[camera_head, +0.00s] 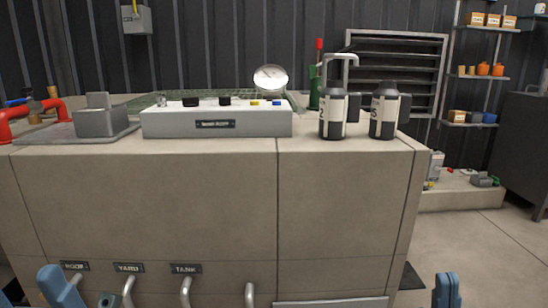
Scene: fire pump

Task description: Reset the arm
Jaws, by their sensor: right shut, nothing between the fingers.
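My right gripper (447,289) shows at the bottom edge, right of the cabinet front. It is blue, shut and empty, with its fingers pointing up and touching nothing. A blue part of my left arm's end (60,287) stands at the bottom left, in front of the cabinet near the ROOF label. It is cut off by the frame edge, and I cannot tell how its fingers stand. The rest of both arms is out of view.
The beige cabinet (150,195) fills the middle.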

